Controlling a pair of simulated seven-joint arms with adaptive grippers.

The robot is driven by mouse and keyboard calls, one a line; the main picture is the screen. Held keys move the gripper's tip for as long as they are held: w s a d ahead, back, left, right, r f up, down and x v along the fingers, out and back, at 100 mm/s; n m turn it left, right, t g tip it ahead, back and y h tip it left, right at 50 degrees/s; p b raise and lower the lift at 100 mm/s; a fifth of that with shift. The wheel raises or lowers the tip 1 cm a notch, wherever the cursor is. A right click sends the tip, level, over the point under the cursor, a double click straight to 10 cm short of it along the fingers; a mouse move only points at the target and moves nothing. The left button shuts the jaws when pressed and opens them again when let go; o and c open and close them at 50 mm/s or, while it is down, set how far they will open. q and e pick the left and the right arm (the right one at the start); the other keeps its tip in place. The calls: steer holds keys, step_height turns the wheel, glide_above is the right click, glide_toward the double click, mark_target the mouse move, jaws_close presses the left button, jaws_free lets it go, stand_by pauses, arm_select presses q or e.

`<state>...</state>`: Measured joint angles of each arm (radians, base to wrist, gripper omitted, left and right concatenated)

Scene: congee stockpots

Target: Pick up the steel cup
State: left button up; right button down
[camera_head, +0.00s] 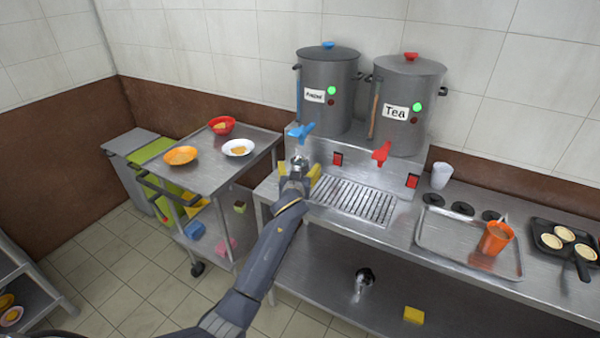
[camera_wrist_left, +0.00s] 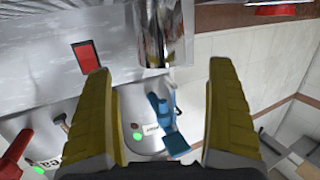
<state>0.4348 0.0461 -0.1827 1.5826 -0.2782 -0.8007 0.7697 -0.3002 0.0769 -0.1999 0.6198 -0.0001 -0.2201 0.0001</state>
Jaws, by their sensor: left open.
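The steel cup (camera_head: 299,161) is a small shiny cup under the blue tap (camera_head: 300,131) of the left stockpot in the head view. In the left wrist view the steel cup (camera_wrist_left: 163,35) is a mirror-like cylinder at top centre, lying between the lines of the two fingers. My left gripper (camera_head: 299,173) is at the cup, partly hiding it, with its yellow fingers apart. In the left wrist view the left gripper (camera_wrist_left: 158,72) is open, and I see no finger touching the cup. My right gripper is not in view.
Two stockpots (camera_head: 325,95) stand on the steel dispenser above a drip grate (camera_head: 352,198). The red tap (camera_head: 381,153) is to the right. A trolley (camera_head: 208,170) with bowls stands left. A tray (camera_head: 450,258) with an orange cup (camera_head: 495,240) and a pan (camera_head: 548,240) are right.

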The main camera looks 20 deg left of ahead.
mark_target(301, 157)
arm_select(q)
steer(key=shift+a+x, duration=0.2)
steer(key=shift+x, duration=2.95)
steer(key=c, duration=1.5)
steer(key=shift+c, duration=0.3)
